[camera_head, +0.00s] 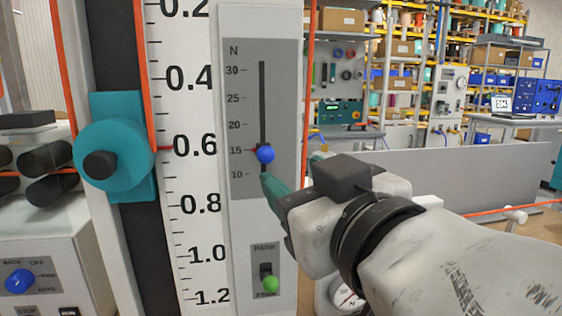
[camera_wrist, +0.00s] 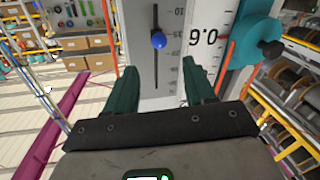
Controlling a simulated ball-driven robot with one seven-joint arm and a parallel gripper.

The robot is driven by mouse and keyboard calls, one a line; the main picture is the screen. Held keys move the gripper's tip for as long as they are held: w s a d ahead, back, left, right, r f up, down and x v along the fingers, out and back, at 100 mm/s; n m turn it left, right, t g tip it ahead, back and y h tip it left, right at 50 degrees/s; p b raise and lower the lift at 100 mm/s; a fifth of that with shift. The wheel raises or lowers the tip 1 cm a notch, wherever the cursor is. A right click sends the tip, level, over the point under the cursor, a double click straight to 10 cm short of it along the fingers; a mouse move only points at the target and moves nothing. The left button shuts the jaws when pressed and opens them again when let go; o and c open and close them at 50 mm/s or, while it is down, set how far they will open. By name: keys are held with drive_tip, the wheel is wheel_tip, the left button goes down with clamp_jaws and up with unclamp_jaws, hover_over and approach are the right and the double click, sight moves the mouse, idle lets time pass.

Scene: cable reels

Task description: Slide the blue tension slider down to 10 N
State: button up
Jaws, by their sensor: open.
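The blue tension slider knob (camera_head: 265,154) sits on a dark vertical slot in a grey N scale panel (camera_head: 282,110), close to the 15 mark and above the 10 mark. A small red pointer shows beside it at 15. The blue knob also appears in the wrist view (camera_wrist: 158,41), where the scale is upside down. My gripper (camera_head: 292,171) is open, just below and right of the knob. In the wrist view my gripper (camera_wrist: 160,69) has its two dark green fingers apart with nothing between them; the knob appears beyond the tips, in line with the gap.
A green knob (camera_head: 270,283) on a small switch sits below the slider. A teal block with a round knob (camera_head: 115,155) stands left, beside the ruler (camera_head: 195,180). A grey box with a blue dial (camera_head: 19,281) is at lower left. Shelves stand behind at right.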

sight(269, 157)
drive_tip(key=x, duration=0.9)
drive_tip(key=shift+w, duration=0.2)
drive_tip(key=shift+c, duration=0.5)
clamp_jaws()
